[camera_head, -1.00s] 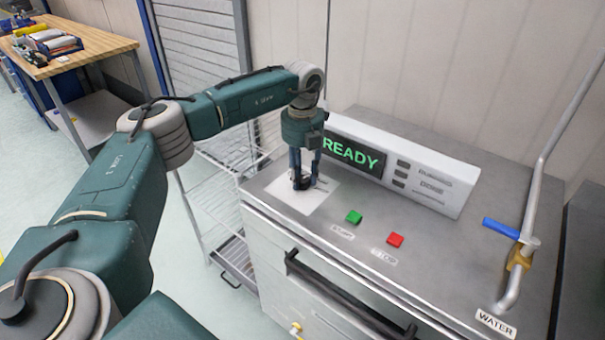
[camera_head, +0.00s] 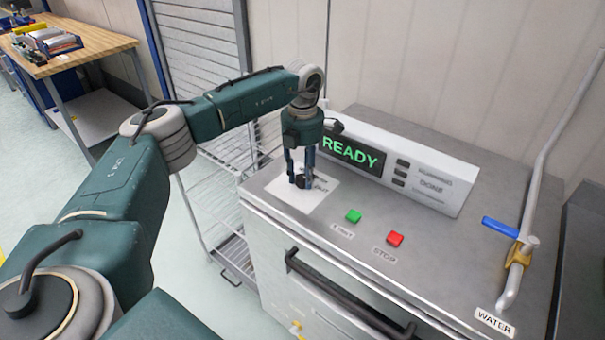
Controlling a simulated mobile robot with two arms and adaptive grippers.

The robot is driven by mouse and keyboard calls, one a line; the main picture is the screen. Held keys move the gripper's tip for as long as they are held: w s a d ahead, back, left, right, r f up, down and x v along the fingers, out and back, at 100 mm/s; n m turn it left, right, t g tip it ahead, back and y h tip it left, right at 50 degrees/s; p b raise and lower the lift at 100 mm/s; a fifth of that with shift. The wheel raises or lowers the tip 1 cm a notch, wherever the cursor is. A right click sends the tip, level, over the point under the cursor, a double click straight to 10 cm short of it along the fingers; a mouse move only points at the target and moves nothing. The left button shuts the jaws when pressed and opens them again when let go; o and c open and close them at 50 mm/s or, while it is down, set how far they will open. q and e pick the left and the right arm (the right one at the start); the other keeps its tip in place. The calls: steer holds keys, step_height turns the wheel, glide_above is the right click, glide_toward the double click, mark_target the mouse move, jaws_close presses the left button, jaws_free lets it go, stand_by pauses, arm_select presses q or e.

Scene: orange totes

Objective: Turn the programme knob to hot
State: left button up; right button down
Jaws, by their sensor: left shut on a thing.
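The programme knob (camera_head: 300,182) is a small dark knob on a white label plate (camera_head: 303,201) at the left of the machine's steel top. My left gripper (camera_head: 300,180) points straight down with its fingers shut on the knob. The fingers hide much of the knob, so I cannot read which mark it points to. Part of the plate's lettering shows to the right of the fingers. The display (camera_head: 349,154) behind reads READY in green. My right gripper is not in view.
A green button (camera_head: 353,216) and a red button (camera_head: 395,239) sit right of the plate. A blue-handled water valve (camera_head: 500,228) on a grey pipe stands at the right. A black handle bar (camera_head: 340,295) runs along the front. A wire rack (camera_head: 215,190) stands at the left.

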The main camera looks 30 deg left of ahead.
mark_target(302, 178)
arm_select(q)
steer(key=shift+r+m, duration=0.1)
steer(key=shift+m, duration=0.5)
steer(key=o, duration=1.2)
steer(key=shift+c, duration=0.2)
step_height(302, 178, up, 12)
